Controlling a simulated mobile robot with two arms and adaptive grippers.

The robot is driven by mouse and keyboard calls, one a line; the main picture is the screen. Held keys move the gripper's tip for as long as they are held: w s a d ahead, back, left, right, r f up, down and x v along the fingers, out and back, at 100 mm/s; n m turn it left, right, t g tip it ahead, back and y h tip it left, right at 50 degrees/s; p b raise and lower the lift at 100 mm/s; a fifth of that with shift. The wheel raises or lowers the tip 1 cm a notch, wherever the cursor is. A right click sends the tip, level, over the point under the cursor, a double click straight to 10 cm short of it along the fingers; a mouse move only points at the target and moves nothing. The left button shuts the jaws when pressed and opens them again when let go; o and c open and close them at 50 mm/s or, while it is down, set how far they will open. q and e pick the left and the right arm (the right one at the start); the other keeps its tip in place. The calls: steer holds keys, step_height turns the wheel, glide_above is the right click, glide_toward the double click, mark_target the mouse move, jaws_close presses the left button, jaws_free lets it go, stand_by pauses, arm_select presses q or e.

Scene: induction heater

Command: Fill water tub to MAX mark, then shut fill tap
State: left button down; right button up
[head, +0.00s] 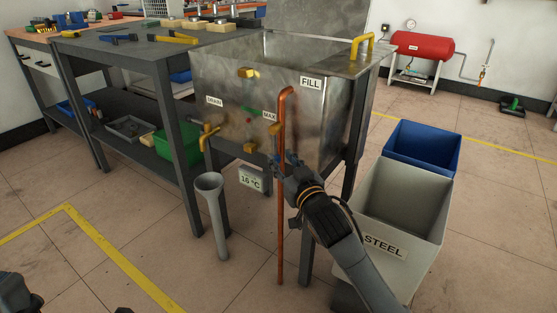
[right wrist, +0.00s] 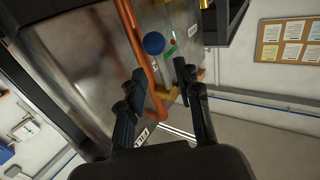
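The metal water tub (head: 228,88) stands at the centre of the head view; I cannot make out a water level in it. A MAX label (head: 269,115) and a FILL label (head: 311,83) are on its front. My right gripper (head: 283,160) is just below this part. A dark part of mine, possibly the left gripper (head: 18,294), shows at bottom left.
The drain tap (head: 208,132) is on the tub's left front, above a grey funnel (head: 209,184). A display (head: 251,179) reads 16 °C. A grey STEEL bin (head: 384,245) and a blue bin (head: 423,146) stand right. A workbench (head: 130,52) stands left. The front-left floor is clear.

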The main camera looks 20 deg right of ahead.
steer(key=shift+w+a, duration=0.15)
steer(key=shift+w, duration=1.3)
steer(key=shift+c, duration=0.4)
jaws_close()
